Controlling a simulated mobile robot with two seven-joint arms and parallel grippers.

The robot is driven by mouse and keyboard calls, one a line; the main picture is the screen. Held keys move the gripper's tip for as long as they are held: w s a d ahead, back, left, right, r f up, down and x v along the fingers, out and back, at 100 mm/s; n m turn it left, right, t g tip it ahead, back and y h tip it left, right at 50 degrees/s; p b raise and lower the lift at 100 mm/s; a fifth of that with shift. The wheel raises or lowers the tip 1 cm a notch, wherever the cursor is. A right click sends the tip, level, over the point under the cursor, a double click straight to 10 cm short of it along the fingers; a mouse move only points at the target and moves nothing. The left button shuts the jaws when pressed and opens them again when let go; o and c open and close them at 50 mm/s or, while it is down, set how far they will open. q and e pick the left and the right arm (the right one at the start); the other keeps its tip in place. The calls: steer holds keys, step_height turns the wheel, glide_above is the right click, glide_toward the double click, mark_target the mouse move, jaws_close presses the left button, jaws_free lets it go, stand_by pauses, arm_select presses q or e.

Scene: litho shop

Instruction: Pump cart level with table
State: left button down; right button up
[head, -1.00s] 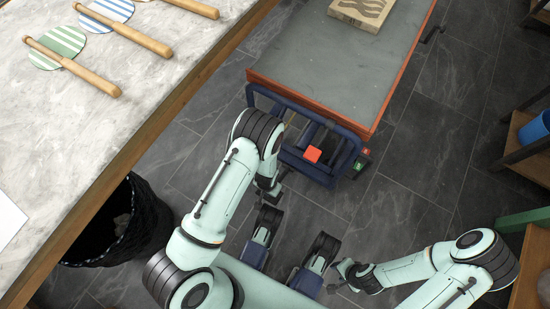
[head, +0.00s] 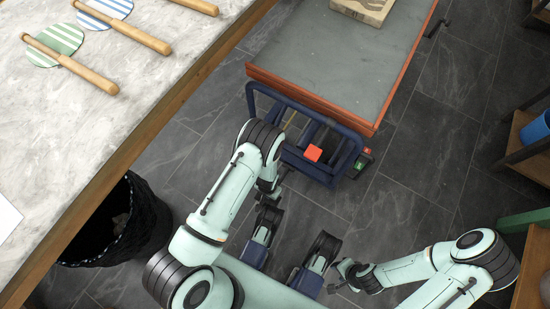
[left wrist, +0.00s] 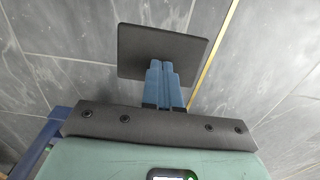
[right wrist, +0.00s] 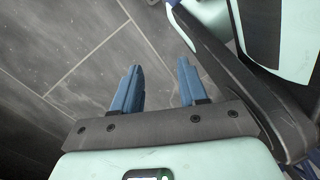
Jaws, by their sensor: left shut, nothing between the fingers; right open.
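The cart (head: 330,62) has a grey top with an orange rim and a dark blue frame (head: 300,115) at its near end. The pale-topped table (head: 110,120) stands to the left; I cannot tell whether the two tops are level. My left gripper (head: 270,190) is low at the cart's near end. In the left wrist view, its shut fingers (left wrist: 166,85) overlap a dark flat plate (left wrist: 160,45), possibly a pedal; contact is unclear. My right gripper (head: 342,274) is open and empty over the floor, also in the right wrist view (right wrist: 160,85).
A wood block (head: 362,10) lies on the cart top. Wooden tools (head: 70,62) and striped discs (head: 55,42) lie on the table. A black basket (head: 140,220) stands below the table edge. Shelving (head: 520,150) with a blue container (head: 536,130) is at right. Floor between cart and shelving is clear.

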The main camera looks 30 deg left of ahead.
arm_select(q)
steer(key=f, duration=0.5)
steer(key=shift+w+d+f, duration=0.15)
steer(key=shift+w, duration=0.15)
steer(key=shift+r+p, duration=0.3)
steer(key=shift+r, duration=0.15)
step_height(320, 180, up, 8)
steer(key=p, duration=0.5)
steer(key=shift+s+f+p, duration=0.1)
steer(key=shift+p, duration=0.3)
step_height(320, 180, up, 2)
steer(key=shift+p, duration=0.65)
steer(key=shift+r, duration=0.45)
arm_select(e)
steer(key=w+a+r+t, duration=0.2)
steer(key=w+r, duration=0.4)
steer(key=r, duration=0.4)
steer(key=shift+w+a+r+n+t, duration=0.3)
steer(key=shift+w+a+n+t, duration=0.05)
steer(key=shift+w+n+t, duration=0.05)
arm_select(q)
steer(key=shift+f, duration=0.15)
arm_select(e)
steer(key=shift+f, duration=0.1)
